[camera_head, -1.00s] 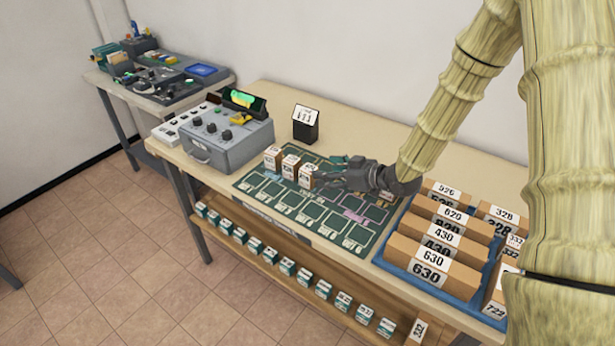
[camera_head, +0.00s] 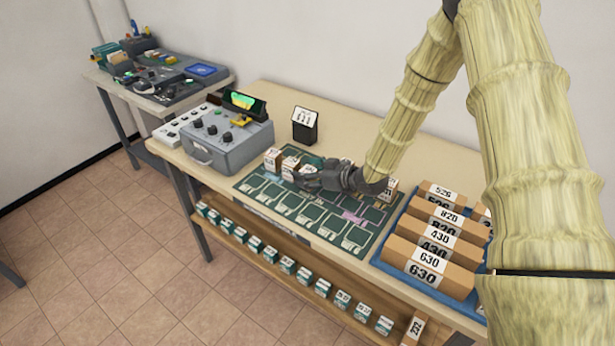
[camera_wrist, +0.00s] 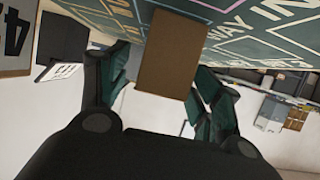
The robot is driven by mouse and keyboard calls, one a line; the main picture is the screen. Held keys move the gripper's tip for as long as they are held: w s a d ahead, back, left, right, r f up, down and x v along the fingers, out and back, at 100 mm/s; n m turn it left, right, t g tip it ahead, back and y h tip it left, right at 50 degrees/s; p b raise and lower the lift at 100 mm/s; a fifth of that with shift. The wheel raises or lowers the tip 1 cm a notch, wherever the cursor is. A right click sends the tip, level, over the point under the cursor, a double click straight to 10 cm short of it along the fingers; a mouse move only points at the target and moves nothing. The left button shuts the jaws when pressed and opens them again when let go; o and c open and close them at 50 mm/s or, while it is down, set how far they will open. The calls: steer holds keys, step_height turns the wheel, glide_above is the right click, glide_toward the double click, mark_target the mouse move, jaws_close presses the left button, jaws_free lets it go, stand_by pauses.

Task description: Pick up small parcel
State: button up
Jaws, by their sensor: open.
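Small white-topped brown parcels stand in a row on the dark green sorting mat (camera_head: 262,208), among them one at the far left (camera_head: 272,160) and one beside it (camera_head: 289,167). My gripper (camera_head: 305,176) is low over the mat at the right of these two, and hides part of the row. In the wrist view a plain brown parcel face (camera_wrist: 167,52) shows between the two dark green fingers of my gripper (camera_wrist: 163,88). The fingers are spread, one on each side. I cannot tell whether either touches it.
A blue tray (camera_head: 392,262) of larger numbered parcels stands at the right. A grey control box (camera_head: 228,150) and a black sign stand (camera_head: 305,126) are behind and left. Another small parcel (camera_head: 391,188) stands right of my arm. A lower shelf (camera_head: 300,270) holds several small boxes.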

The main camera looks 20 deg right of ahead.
steer(key=c, duration=1.1)
steer(key=shift+c, duration=0.3)
